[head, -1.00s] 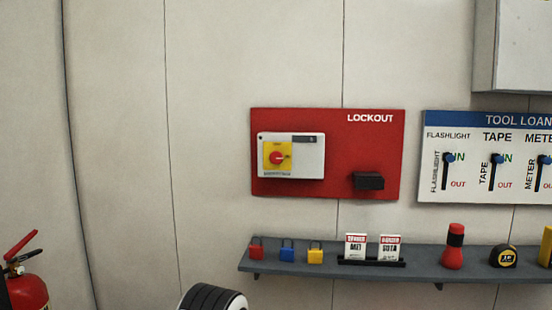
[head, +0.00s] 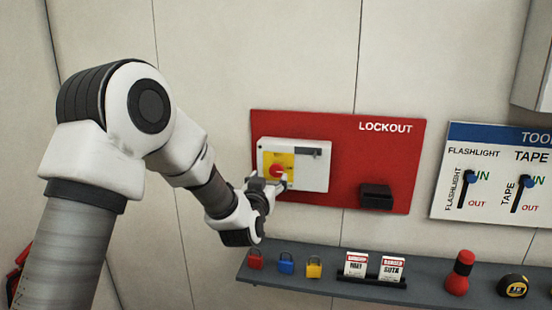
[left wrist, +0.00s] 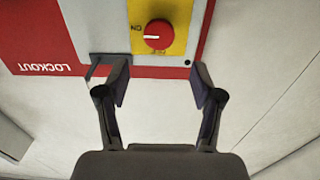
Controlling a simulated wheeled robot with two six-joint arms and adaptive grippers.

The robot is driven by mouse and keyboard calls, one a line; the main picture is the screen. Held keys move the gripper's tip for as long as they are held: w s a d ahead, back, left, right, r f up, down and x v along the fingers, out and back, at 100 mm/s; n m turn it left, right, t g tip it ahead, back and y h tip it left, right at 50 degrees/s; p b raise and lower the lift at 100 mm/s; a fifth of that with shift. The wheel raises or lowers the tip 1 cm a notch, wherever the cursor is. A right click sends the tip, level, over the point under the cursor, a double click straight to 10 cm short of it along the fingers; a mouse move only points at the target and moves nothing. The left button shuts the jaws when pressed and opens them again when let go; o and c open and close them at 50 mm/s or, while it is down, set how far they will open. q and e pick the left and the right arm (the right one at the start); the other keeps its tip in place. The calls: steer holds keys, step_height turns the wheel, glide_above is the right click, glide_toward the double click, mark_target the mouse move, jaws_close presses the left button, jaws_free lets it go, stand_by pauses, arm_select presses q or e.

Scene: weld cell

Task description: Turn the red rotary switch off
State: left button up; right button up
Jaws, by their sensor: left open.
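The red rotary switch (head: 277,172) sits on a yellow plate (head: 289,160) on a white box (head: 312,178), on the red LOCKOUT board. In the left wrist view the red knob (left wrist: 158,35) appears beyond the fingertips, roughly centred between them, with "ON" lettering at its left. My left gripper (head: 268,185) is at the lower left of the switch in the head view and partly covers the yellow plate. Its two fingers (left wrist: 160,80) are apart with nothing between them. I cannot tell whether a fingertip touches the box. My right gripper is in neither view.
A grey shelf (head: 325,281) below holds red, blue and yellow padlocks (head: 286,263), two danger tags (head: 374,266), a red flashlight (head: 460,272) and a tape measure (head: 512,286). A black holder (head: 376,196) juts from the red board (head: 345,135). A tool loan board (head: 495,200) hangs at right.

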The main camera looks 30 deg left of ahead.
mark_target(276, 170)
arm_select(q)
steer(key=p+x, duration=0.1)
steer(key=x, duration=0.1)
steer(key=p+x, duration=0.1)
steer(key=x, duration=0.2)
steer(key=f+x, duration=0.1)
steer(key=x, duration=0.1)
steer(key=shift+w+p, duration=0.4)
steer(key=shift+s+r, duration=0.1)
steer(key=shift+s, duration=0.25)
steer(key=c, duration=1.1)
